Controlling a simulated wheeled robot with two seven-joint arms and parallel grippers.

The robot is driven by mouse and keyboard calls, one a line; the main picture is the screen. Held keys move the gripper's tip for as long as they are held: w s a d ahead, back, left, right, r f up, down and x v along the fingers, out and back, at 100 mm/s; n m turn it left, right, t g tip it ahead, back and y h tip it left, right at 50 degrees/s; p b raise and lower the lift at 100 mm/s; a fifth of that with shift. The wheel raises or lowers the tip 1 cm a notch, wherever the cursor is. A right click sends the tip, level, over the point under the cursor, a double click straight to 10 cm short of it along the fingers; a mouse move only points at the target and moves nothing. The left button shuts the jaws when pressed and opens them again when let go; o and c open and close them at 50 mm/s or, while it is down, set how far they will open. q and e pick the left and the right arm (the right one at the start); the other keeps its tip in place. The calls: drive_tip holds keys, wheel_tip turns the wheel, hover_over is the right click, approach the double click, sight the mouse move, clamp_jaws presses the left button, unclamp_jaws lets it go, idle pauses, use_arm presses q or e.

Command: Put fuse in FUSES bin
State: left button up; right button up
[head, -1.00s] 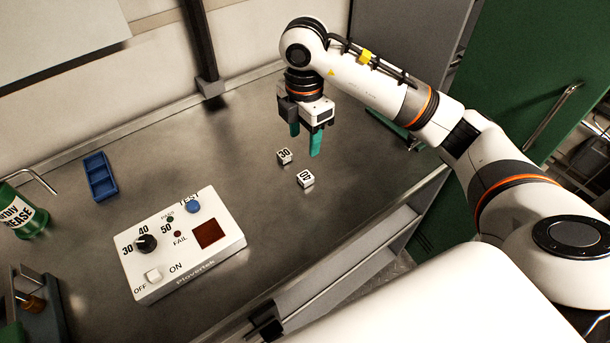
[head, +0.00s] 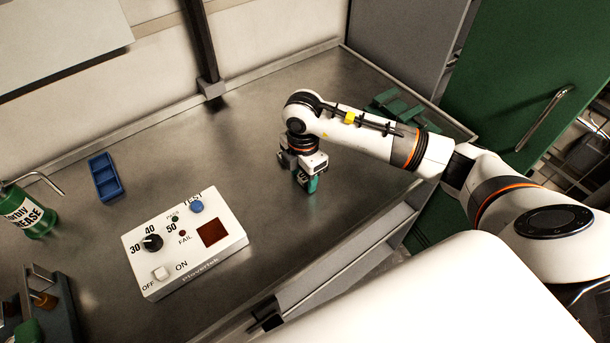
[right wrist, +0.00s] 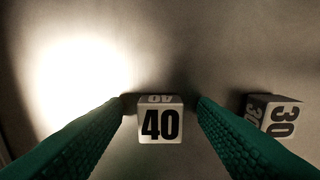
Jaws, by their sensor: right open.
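A white cube marked 40 (right wrist: 160,120) lies on the metal bench in the right wrist view, between the two green fingers of my right gripper (right wrist: 160,100). A second white cube marked 30 (right wrist: 272,118) lies to its right, outside the fingers. My right gripper (head: 308,186) is open and low over the bench in the head view, where it hides both cubes. I see no gap-free grip on the 40 cube. No bin with a readable FUSES label shows. My left gripper is not in view.
A white test box (head: 185,243) with a dial and buttons stands left of the gripper. A blue divided tray (head: 105,177) is farther left, near a green grease can (head: 27,213). Green objects (head: 396,106) lie behind my right arm. The bench's back middle is clear.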

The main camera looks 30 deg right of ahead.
drive_tip(key=c, duration=1.1)
drive_tip(key=shift+r, duration=0.1)
drive_tip(key=shift+c, duration=0.2)
